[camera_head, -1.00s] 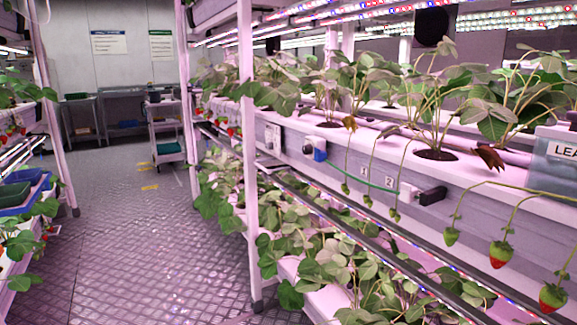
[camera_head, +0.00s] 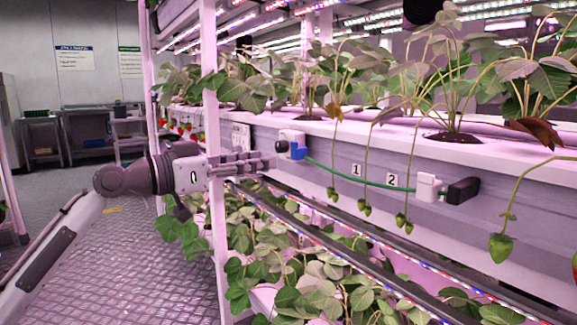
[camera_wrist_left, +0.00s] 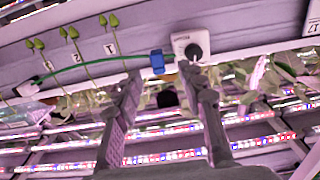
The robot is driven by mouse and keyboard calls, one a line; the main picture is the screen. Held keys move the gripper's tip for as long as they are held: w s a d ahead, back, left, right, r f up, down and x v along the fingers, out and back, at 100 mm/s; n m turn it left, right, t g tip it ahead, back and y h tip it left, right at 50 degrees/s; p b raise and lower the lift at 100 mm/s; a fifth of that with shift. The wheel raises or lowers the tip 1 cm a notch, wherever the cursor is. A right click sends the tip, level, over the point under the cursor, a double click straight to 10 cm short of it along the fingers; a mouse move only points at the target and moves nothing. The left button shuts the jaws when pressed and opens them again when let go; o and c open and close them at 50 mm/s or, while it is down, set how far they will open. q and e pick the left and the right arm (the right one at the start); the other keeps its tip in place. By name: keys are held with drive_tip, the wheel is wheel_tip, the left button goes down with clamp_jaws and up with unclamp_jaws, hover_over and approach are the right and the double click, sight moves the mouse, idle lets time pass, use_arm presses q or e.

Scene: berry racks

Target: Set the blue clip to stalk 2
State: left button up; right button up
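The blue clip (camera_head: 299,151) sits on the green line (camera_head: 345,177) at its left end, beside a white box (camera_head: 288,138) with a black knob. The line runs right to a white block (camera_head: 428,187). Plates marked 1 (camera_head: 356,169) and 2 (camera_head: 391,180) are on the rack's side, with thin stalks bearing small green berries (camera_head: 404,222) hanging near them. My left gripper (camera_head: 272,162) is just left of the clip. In the left wrist view, its fingers (camera_wrist_left: 160,74) are apart and empty, with the blue clip (camera_wrist_left: 157,62) beyond the gap. My right gripper is out of view.
A rack post (camera_head: 215,150) stands by my left gripper. Light rails (camera_head: 340,240) and leafy plants lie below the line. A black block (camera_head: 463,191) adjoins the white block. A larger green berry (camera_head: 500,247) hangs at right. The floor at left is clear.

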sight(293, 152)
use_arm(q)
drive_tip(key=x, duration=0.7)
drive_tip(key=shift+d+r+p, duration=0.3)
drive_tip(key=shift+d+r, duration=0.05)
drive_tip(key=shift+d, duration=0.1)
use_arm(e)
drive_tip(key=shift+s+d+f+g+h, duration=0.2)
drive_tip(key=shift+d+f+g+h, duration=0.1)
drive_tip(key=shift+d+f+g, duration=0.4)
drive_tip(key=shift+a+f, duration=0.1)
use_arm(q)
clamp_jaws()
